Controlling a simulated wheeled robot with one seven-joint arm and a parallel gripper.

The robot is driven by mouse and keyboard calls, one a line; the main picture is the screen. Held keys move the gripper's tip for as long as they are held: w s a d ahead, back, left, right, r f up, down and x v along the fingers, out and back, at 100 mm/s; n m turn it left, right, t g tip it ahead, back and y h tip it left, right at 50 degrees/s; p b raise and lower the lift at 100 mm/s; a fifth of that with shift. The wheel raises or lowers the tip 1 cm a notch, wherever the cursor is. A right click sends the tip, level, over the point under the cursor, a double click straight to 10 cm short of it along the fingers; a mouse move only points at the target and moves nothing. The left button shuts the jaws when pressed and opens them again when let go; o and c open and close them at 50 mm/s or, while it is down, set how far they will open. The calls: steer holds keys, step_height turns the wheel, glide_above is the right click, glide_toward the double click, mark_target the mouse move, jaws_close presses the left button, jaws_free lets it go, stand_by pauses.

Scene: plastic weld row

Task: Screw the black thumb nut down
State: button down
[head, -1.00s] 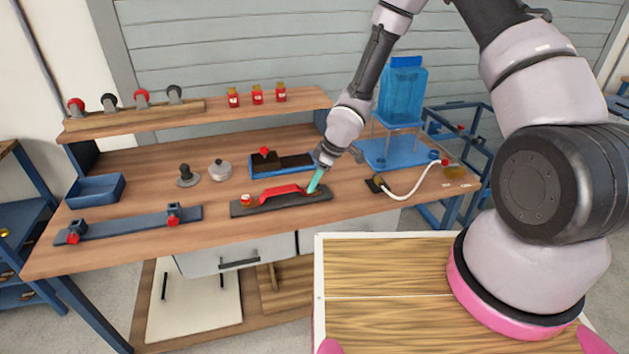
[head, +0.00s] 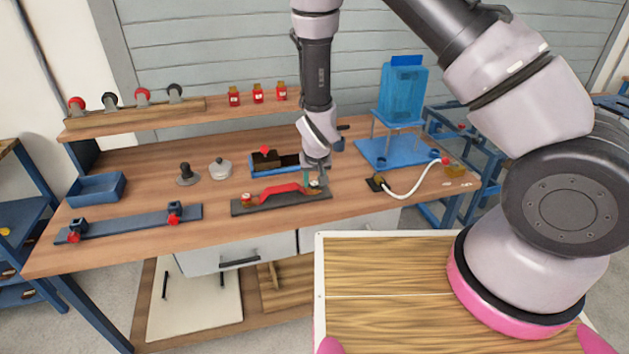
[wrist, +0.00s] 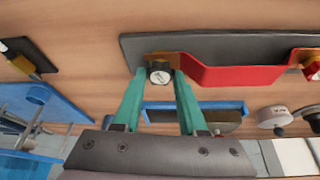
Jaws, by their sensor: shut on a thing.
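In the head view my gripper (head: 314,183) points down at the right end of the red bracket (head: 281,191), on the dark base plate (head: 262,207). The nut is mostly hidden by the fingers there. A red knob (head: 246,199) stands at the bracket's left end.
A blue tray with dark blocks (head: 253,172) lies just behind the plate. A white hose (head: 408,192) and a blue stand (head: 392,153) are to the right. A bar with red clamps (head: 130,222) lies front left. Bare wood lies between them.

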steer(key=m+h, duration=0.1)
steer(key=m, duration=0.2)
steer(key=m+h, duration=0.1)
steer(key=m, duration=0.1)
steer(key=shift+a+m, duration=0.15)
steer(key=shift+m, duration=0.25)
steer(key=c, duration=0.5)
jaws_free()
